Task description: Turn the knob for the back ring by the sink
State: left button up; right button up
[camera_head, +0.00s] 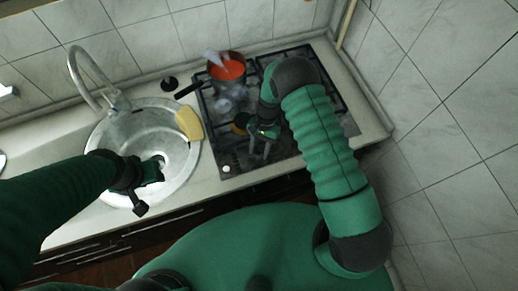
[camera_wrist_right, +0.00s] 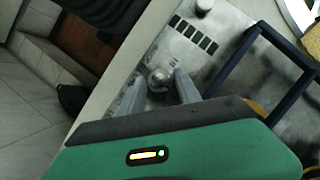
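The hob (camera_head: 228,150) stands right of the sink (camera_head: 104,140). A pot (camera_head: 226,72) with red contents is on the back ring by the sink, with pale steam around it. One light knob (camera_head: 226,169) shows at the hob's front left corner; it also shows in the right wrist view (camera_wrist_right: 204,5). My right gripper (camera_head: 260,142) is low over the hob's front. In the right wrist view its fingers are apart, with another round knob (camera_wrist_right: 160,77) between their tips; contact is unclear. My left gripper (camera_head: 146,186) is over the sink; its fingers are unclear.
A yellow sponge (camera_head: 188,124) lies on the sink's right rim, and a tap (camera_head: 112,98) rises behind the sink. The pot's dark handle (camera_head: 189,89) points left over the counter. A dark pan support (camera_wrist_right: 250,62) stands close beside my right gripper. A tiled wall is at right.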

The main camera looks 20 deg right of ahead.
grip_shut()
jog(key=shift+f+m+b, duration=0.1)
jog(key=shift+m+b, duration=0.3)
jog(key=shift+b, duration=0.05)
jog(key=shift+o, duration=1.8)
grip_release()
jog(key=b+v, duration=0.3)
jog(key=v, duration=1.4)
jog(key=shift+s+b, duration=0.2)
jog(key=shift+b, duration=0.2)
jog(key=shift+d, duration=0.15)
